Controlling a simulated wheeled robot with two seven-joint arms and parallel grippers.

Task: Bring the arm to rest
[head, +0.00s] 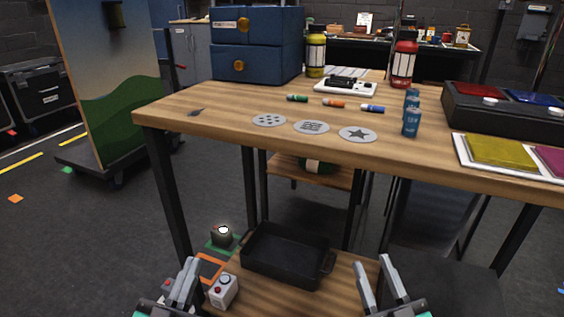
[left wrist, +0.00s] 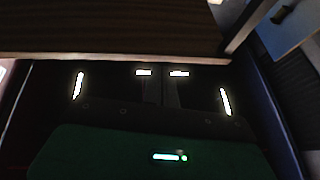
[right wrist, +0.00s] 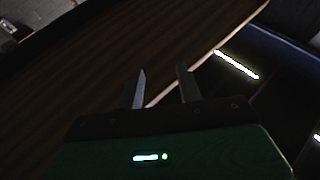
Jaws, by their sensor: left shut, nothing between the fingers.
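My left gripper (head: 187,267) is low at the bottom left of the head view, shut and empty, below the level of the tabletop. My right gripper (head: 373,268) is low at the bottom right, its two fingers apart and nothing between them. They also show apart in the right wrist view (right wrist: 161,78). The left wrist view is dark and does not show the left fingers clearly. A dark box with a lit white top (head: 222,235) stands farther back on a green patch.
The wooden table (head: 215,155) stands ahead, bearing grey picture discs (head: 311,127), markers (head: 334,103), blue cans (head: 411,122), a blue drawer cabinet (head: 256,45) and colored pads (head: 498,150). A black tray (head: 287,230) lies on a low wooden surface between my grippers.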

